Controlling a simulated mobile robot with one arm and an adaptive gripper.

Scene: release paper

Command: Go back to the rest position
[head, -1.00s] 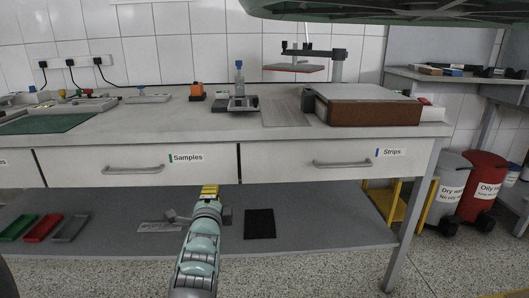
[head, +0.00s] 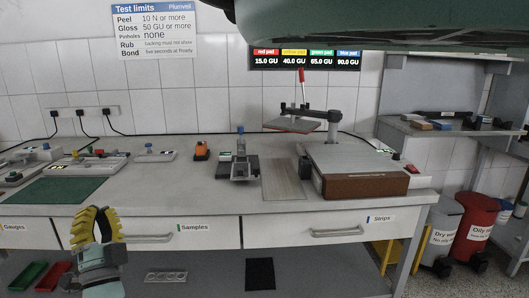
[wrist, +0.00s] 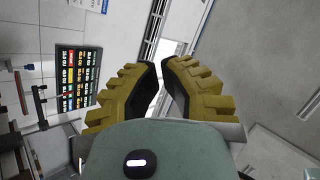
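My gripper (head: 94,214) has ribbed yellow fingers on a pale green body. In the head view it is at the lower left, in front of the bench and its drawer fronts. In the wrist view the two fingers of my gripper (wrist: 163,64) stand apart with a narrow gap between them and nothing held. The wrist view is tilted and looks toward the walls, ceiling and the dark results screen (wrist: 77,77).
The bench (head: 330,212) carries a green mat (head: 62,190), an orange device (head: 201,151), a test stand (head: 238,168) and a brown block (head: 355,186). Red (head: 475,225) and grey bins (head: 441,228) stand at right. A shelf (head: 215,280) lies below the drawers.

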